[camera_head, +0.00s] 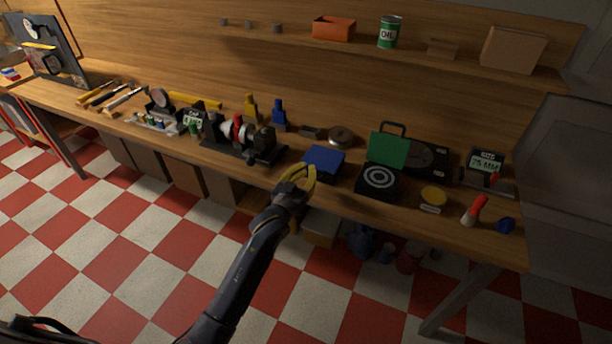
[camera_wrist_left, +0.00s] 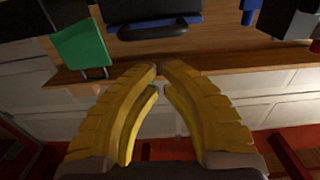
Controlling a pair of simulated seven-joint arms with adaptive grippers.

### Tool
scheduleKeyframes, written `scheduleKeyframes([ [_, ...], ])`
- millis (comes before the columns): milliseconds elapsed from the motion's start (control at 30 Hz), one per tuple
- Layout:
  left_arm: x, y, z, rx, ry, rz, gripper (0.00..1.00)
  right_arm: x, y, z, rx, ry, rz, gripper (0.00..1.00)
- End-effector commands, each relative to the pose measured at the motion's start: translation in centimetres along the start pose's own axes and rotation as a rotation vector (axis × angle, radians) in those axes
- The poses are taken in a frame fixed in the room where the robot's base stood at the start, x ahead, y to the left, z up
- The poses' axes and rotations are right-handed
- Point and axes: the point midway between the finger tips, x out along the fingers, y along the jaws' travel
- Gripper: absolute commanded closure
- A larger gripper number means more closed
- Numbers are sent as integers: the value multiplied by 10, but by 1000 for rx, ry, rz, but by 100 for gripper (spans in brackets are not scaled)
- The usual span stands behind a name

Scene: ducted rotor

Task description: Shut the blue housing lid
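The blue housing lid (camera_head: 324,160) is near the front edge of the wooden bench, left of the open green-lidded box. It lies low and looks nearly flat; I cannot tell whether it is fully closed. In the left wrist view a blue strip of the housing (camera_wrist_left: 150,21) shows at the top, beyond the fingertips. My left gripper (camera_head: 303,172), with yellow fingers, is just in front and left of the blue lid, apparently apart from it. In the wrist view its fingertips (camera_wrist_left: 159,68) are together with nothing between them. My right gripper is not in view.
The open green lid (camera_head: 388,150) stands on a black box to the right. The black machine with a rotor (camera_head: 240,138) stands to the left. A round metal disc (camera_head: 341,136) lies behind the blue lid. The floor before the bench is clear.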

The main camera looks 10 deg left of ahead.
Motion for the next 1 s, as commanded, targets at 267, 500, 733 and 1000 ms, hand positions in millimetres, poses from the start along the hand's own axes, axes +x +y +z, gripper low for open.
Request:
scheduleKeyframes([
  [267, -36, 3, 5, -1, -4, 5, 100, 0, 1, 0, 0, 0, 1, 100],
  [500, -68, 3, 22, 1, -2, 4, 100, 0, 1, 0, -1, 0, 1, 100],
  [733, -85, 2, 31, 0, -1, 4, 100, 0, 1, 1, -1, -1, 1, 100],
  [1000, -88, 1, 49, 34, -26, 2, 100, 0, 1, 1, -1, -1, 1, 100],
])
